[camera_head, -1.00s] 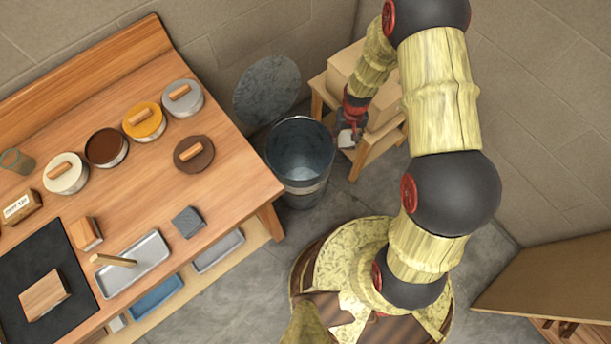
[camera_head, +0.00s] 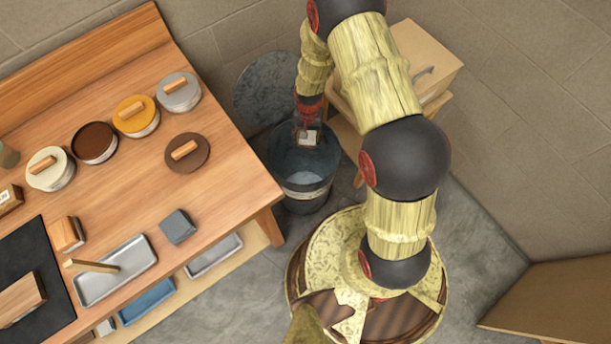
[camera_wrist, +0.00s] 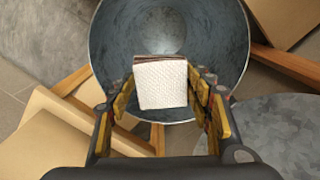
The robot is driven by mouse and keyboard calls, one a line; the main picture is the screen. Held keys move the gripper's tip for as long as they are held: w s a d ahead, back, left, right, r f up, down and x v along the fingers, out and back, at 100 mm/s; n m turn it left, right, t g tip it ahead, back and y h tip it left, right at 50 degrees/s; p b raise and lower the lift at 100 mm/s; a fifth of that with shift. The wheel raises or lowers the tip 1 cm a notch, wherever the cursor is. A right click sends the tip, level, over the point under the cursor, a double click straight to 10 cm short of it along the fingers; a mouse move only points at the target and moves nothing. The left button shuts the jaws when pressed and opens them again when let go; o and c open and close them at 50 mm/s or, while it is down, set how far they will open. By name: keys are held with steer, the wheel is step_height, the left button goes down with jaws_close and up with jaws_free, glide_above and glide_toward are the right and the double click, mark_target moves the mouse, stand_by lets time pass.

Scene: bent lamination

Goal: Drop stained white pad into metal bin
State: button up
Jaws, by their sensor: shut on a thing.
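The white pad (camera_wrist: 161,84) is held in my gripper (camera_wrist: 162,100), with a brownish edge along its far side in the wrist view. It also shows small and pale in the head view (camera_head: 307,138). The gripper (camera_head: 308,129) is shut on it from both sides. The metal bin (camera_head: 303,182) stands open on the floor beside the workbench. In the wrist view the bin's inside (camera_wrist: 214,35) lies below the pad, and the pad is over the opening, toward its near rim. I cannot make out the stain clearly.
The bin's round lid (camera_head: 262,90) leans behind it. A wooden bench (camera_head: 205,130) with lidded pots, a metal tray (camera_head: 115,270) and a grey block (camera_head: 178,226) stands left. A wooden stand with a box (camera_head: 425,65) is close on the bin's right.

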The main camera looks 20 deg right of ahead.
steer(key=shift+f+b, duration=0.5)
steer(key=shift+f, duration=0.7)
steer(key=o, duration=1.1)
step_height(320, 180, up, 11)
steer(key=shift+r, duration=0.55)
